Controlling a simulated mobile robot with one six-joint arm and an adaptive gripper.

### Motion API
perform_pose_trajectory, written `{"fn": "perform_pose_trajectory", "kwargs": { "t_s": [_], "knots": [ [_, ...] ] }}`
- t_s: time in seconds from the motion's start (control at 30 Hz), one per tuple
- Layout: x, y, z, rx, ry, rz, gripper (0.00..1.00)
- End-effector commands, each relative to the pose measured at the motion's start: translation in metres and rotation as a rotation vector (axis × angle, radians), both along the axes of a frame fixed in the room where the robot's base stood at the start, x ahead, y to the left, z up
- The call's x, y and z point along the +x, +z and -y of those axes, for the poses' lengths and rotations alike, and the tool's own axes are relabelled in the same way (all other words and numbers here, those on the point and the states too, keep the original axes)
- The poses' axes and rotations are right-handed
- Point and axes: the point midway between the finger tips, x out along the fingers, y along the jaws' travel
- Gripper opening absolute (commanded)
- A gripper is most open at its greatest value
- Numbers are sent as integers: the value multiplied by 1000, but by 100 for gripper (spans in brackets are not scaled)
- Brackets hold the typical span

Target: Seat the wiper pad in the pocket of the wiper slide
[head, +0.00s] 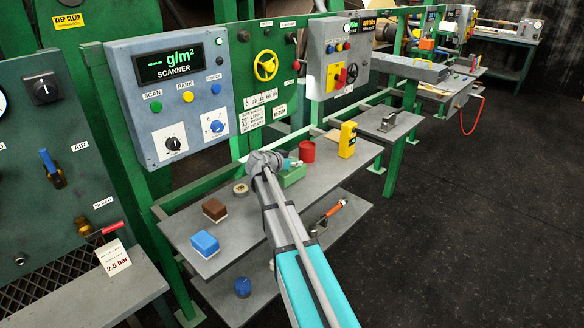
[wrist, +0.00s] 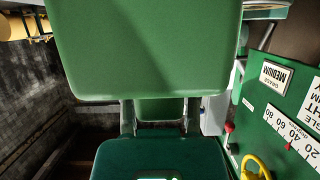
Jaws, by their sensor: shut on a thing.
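My gripper (head: 288,166) is over the middle of the upper grey shelf, and its fingers are mostly hidden by my arm. It is shut on a green block (head: 292,177), which looks close to the shelf top; I cannot tell whether it touches. In the wrist view a large green face (wrist: 150,50) fills the top, with grey finger parts below it. A blue block with a white base (head: 205,244) and a brown block with a white base (head: 215,210) stand at the shelf's near left. I cannot make out the wiper slide or its pocket for certain.
A red cup (head: 307,152), a yellow block (head: 348,140) and a tape roll (head: 240,188) stand on the upper shelf (head: 262,226). A grey plate with a handle (head: 388,122) lies farther right. The scanner panel (head: 175,95) rises behind. Dark floor is clear at right.

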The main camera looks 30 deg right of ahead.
Motion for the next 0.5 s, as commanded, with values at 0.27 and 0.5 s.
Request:
{"fn": "perform_pose_trajectory", "kwargs": {
  "t_s": [0.27,0.5],
  "knots": [
    [0,-1,0,-1,0,0,0],
    [0,-4,1,0,-1,0,41]
  ]
}}
